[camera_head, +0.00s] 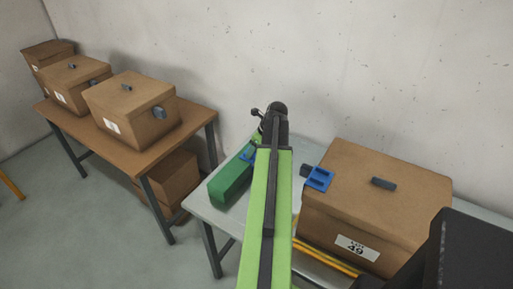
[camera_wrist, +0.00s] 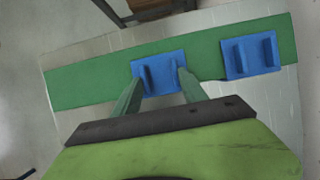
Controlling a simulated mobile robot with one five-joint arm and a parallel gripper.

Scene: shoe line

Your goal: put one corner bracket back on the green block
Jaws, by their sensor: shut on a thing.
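The green block (camera_wrist: 92,86) is a long bar lying on the pale table; its left part (camera_head: 229,183) shows in the head view beside my arm. In the wrist view my gripper (camera_wrist: 161,74) is over the block, its two fingers closed on a blue corner bracket (camera_wrist: 157,66). The held bracket overlaps the block; I cannot tell whether it touches it. A second blue bracket (camera_wrist: 251,56) lies at the block's right part, apart from my fingers. In the head view my arm hides most of the gripper and the block's far end.
A carton labelled 49 (camera_head: 370,210) stands on the pale table (camera_head: 203,208), right of my arm, with a blue bracket (camera_head: 318,179) at its upper left edge. A brown table (camera_head: 186,137) with several cartons stands at the left. Yellow strips (camera_head: 325,260) lie before the labelled carton.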

